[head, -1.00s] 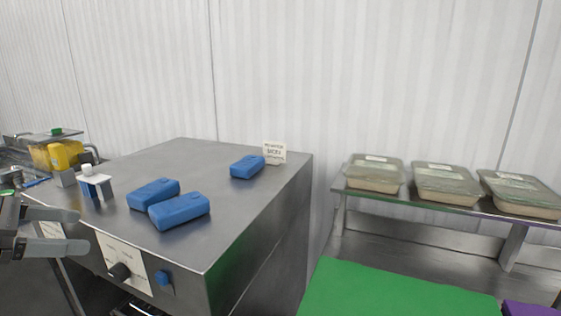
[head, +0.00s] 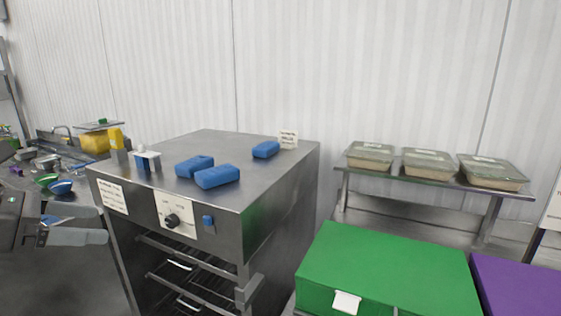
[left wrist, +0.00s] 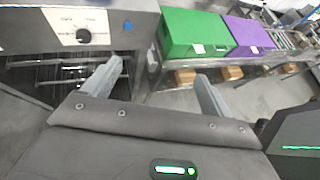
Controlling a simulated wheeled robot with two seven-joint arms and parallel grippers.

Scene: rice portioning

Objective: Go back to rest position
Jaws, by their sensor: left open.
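My left gripper (head: 80,229) is at the left edge of the head view, left of and in front of the steel cabinet (head: 262,205). Its fingers are apart and nothing is between them. In the left wrist view both fingers (left wrist: 155,88) stand apart, with the cabinet's control panel (left wrist: 82,32) beyond at the upper left. My right gripper is not in view.
Blue blocks (head: 217,176) lie on the cabinet top. A green box (head: 385,262) and a purple box (head: 520,288) stand at the lower right. Lidded trays (head: 430,164) sit on a shelf behind. A cluttered counter (head: 75,195) is at the left.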

